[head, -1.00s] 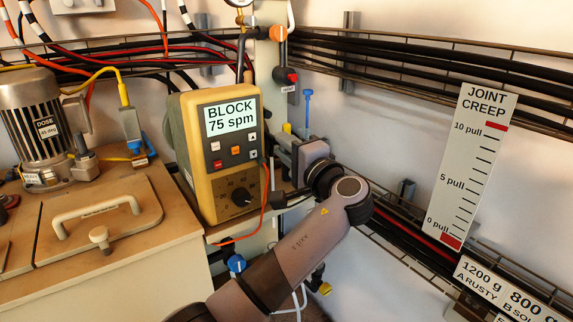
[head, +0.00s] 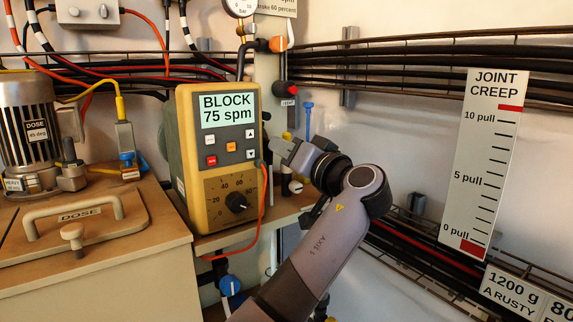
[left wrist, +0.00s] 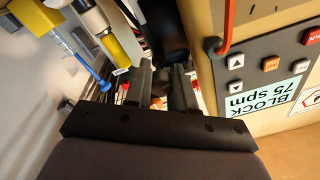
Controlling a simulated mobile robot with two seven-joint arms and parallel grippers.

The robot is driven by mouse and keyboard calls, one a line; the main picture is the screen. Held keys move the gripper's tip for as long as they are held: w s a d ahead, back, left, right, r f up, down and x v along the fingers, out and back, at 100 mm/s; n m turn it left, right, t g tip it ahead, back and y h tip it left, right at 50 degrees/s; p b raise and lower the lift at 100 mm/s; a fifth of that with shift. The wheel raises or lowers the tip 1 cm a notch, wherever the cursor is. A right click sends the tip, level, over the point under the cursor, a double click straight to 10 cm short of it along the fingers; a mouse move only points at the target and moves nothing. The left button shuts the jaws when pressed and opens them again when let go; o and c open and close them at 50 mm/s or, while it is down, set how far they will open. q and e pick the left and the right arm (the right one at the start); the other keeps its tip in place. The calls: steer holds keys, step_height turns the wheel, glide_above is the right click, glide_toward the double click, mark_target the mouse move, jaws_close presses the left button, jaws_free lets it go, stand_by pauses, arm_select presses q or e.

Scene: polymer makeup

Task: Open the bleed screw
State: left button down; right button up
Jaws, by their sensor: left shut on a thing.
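My left gripper comes in behind the right side of the yellow pump controller (head: 218,155) in the head view. Its fingertips are mostly hidden there. In the left wrist view the two dark fingers of my left gripper (left wrist: 164,80) stand close together, shut on a small part between them. That part is mostly hidden, with a little orange showing near it, and I cannot make out whether it is the bleed screw. No bleed screw can be clearly picked out elsewhere. My right gripper is not in view.
A red knob (head: 293,89) and a blue T-handle (head: 308,108) stand above my gripper. An orange cable (head: 263,205) hangs along the controller's right side. A lidded box (head: 85,237) and motor (head: 28,130) are at left. Cable trays line the wall.

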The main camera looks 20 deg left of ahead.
arm_select(q)
steer(key=shift+n+g+b, duration=0.3)
steer(key=shift+n+b, duration=0.6)
steer(key=shift+n, duration=1.2)
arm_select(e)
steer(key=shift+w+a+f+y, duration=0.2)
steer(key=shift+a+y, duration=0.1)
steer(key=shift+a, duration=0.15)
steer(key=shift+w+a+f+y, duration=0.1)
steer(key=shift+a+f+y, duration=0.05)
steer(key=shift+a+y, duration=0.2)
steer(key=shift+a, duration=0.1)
arm_select(q)
steer(key=c, duration=1)
jaws_free()
steer(key=shift+s, duration=0.1)
